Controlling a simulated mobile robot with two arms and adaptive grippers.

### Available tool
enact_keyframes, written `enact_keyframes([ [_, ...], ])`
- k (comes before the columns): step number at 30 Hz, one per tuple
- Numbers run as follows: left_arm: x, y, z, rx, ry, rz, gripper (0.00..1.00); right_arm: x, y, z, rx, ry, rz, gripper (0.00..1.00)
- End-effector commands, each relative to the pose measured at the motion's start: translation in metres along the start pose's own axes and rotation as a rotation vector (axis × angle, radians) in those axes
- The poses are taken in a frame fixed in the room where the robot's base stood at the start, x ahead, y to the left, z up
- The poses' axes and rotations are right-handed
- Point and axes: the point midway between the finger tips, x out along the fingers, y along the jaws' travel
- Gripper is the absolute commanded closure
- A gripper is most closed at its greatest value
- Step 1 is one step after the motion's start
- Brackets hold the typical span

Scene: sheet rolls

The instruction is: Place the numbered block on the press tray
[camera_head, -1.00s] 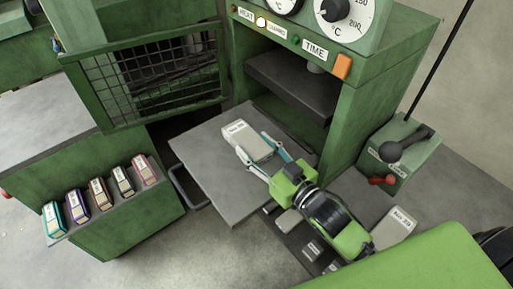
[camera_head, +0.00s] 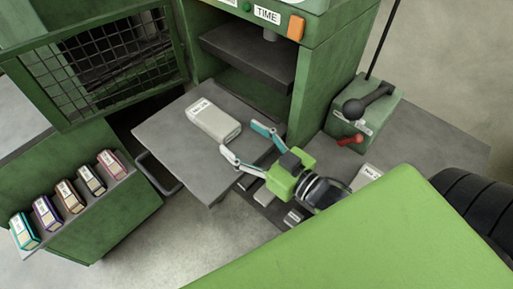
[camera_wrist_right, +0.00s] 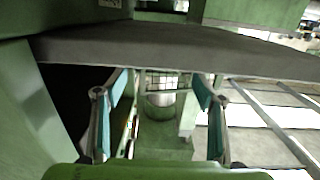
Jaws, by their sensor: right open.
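The numbered block (camera_head: 214,121), a pale grey block with a white label, lies on the grey press tray (camera_head: 165,140), which sticks out in front of the green press. My right gripper (camera_head: 244,144) is open and empty. It is to the right of and nearer than the block, apart from it, over the tray's right edge. In the right wrist view its two teal-padded fingers (camera_wrist_right: 160,101) are spread with nothing between them. My left gripper is not in view.
A mesh guard door (camera_head: 115,65) stands open at the left. Several coloured boxes (camera_head: 69,196) stand on a green shelf. Another labelled block (camera_head: 367,175) is partly hidden behind my green body. A lever box (camera_head: 362,108) stands right of the press.

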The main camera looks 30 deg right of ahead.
Motion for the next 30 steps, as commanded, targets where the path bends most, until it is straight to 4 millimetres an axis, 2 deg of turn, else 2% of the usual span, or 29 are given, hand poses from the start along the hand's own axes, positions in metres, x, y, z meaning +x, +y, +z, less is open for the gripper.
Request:
enact_keyframes([
  [3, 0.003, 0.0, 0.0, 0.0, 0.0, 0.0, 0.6, -0.02, 0.0, 0.002, 0.001, -0.004, 0.0, 0.37],
  [10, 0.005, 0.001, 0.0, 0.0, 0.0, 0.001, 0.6, -0.039, 0.0, 0.0, 0.001, -0.001, 0.0, 0.37],
  [30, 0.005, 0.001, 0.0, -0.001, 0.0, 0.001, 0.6, -0.042, 0.0, -0.001, -0.001, 0.001, 0.0, 0.37],
])
